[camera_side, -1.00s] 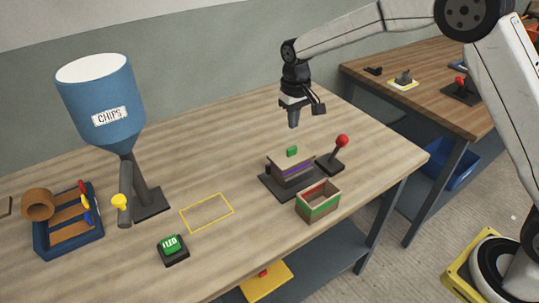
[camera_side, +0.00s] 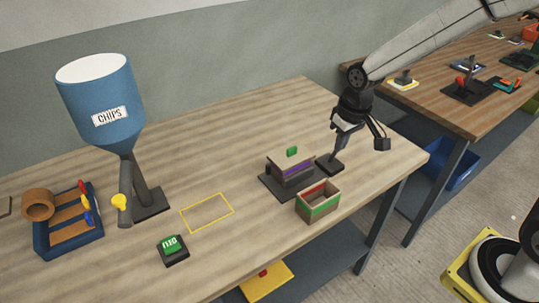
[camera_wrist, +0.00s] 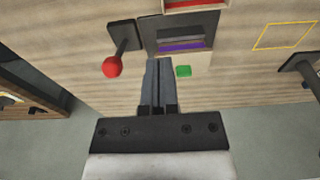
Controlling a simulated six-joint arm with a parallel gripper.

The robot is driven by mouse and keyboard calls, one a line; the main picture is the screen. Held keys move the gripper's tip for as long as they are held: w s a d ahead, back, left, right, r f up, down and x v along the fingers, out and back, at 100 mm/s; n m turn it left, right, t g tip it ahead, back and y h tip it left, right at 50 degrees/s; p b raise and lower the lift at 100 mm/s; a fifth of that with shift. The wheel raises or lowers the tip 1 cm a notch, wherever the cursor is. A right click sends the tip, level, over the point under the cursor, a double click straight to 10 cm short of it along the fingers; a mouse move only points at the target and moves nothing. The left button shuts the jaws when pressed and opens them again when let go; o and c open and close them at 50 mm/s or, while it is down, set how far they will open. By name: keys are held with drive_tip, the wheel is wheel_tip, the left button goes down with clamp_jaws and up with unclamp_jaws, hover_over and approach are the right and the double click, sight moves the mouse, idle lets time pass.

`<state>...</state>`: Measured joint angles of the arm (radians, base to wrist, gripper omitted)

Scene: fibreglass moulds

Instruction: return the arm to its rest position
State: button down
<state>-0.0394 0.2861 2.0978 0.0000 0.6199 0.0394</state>
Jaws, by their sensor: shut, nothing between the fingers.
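My gripper (camera_side: 338,145) hangs over the right part of the wooden table in the side view, above the base of the red-knobbed lever. Its fingers (camera_wrist: 157,84) are together and empty in the wrist view. The lever's red ball (camera_wrist: 112,67) shows left of the fingers there; in the side view my gripper hides the ball. The mould press (camera_side: 289,175) with a purple strip and a green knob (camera_side: 292,151) stands left of my gripper. It also shows in the wrist view (camera_wrist: 178,29), with the green knob (camera_wrist: 183,71) just right of the fingers.
An open box (camera_side: 318,207) with red and green bands stands in front of the press. The blue CHIPS hopper (camera_side: 100,100), a blue rack (camera_side: 66,237) and a green button (camera_side: 172,247) are on the left. A yellow outline (camera_side: 207,212) is empty. A second table (camera_side: 432,105) stands behind right.

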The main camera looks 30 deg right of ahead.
drive_tip(key=s+d+f+t, duration=0.1)
drive_tip(key=s, duration=1)
drive_tip(key=shift+s+d+f, duration=0.3)
drive_tip(key=shift+s+f, duration=0.05)
drive_tip(key=shift+f, duration=0.05)
